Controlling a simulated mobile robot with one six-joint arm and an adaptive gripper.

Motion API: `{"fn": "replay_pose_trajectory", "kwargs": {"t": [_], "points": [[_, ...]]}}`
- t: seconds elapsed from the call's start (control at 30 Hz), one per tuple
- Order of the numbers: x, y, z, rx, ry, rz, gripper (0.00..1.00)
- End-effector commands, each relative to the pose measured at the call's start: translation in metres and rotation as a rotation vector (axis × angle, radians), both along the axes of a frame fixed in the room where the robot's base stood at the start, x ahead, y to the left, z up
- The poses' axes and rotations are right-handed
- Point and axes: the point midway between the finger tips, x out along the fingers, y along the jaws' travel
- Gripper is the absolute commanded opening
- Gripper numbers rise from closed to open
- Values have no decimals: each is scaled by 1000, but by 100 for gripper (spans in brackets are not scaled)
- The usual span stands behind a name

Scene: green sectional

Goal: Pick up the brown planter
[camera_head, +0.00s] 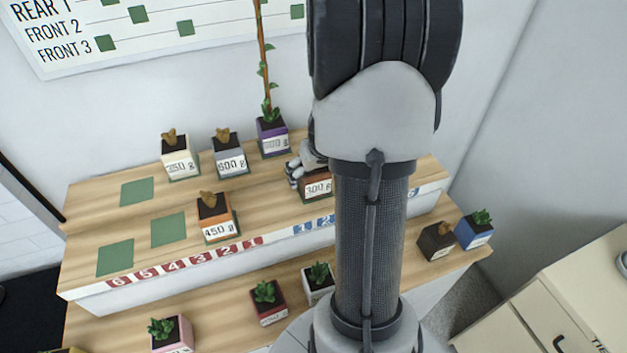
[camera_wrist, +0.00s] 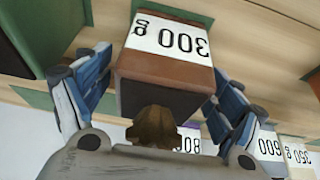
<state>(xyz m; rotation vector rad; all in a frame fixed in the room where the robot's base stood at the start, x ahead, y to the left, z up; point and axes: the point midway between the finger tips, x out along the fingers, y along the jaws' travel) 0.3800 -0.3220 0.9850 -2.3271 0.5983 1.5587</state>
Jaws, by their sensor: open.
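The brown planter (camera_head: 317,188) with a 300 g label stands on the upper wooden shelf, partly hidden by my arm in the head view. In the wrist view the brown planter (camera_wrist: 165,66) fills the middle, its label upside down and a brown plant at its top. My gripper (camera_head: 303,170) is at this planter, mostly hidden behind my arm in the head view. In the wrist view my gripper (camera_wrist: 155,100) is open, with one blue-grey finger on each side of the planter. I cannot tell whether the fingers touch it.
Purple (camera_head: 272,138), grey (camera_head: 230,158) and white (camera_head: 180,160) planters stand to the left at the back. An orange planter (camera_head: 215,220) is nearer the front. Dark brown (camera_head: 437,241) and blue (camera_head: 474,233) planters stand on the lower shelf right. Green squares (camera_head: 168,230) are empty.

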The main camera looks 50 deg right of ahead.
Motion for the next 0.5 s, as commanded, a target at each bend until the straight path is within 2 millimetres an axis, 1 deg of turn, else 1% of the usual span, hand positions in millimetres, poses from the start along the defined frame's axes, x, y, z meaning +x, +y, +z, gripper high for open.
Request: {"fn": "replay_pose_trajectory", "kwargs": {"t": [0.17,0.5], "points": [[0,0,2,-1,-2,0,85],[0,0,2,0,-1,-1,62]]}}
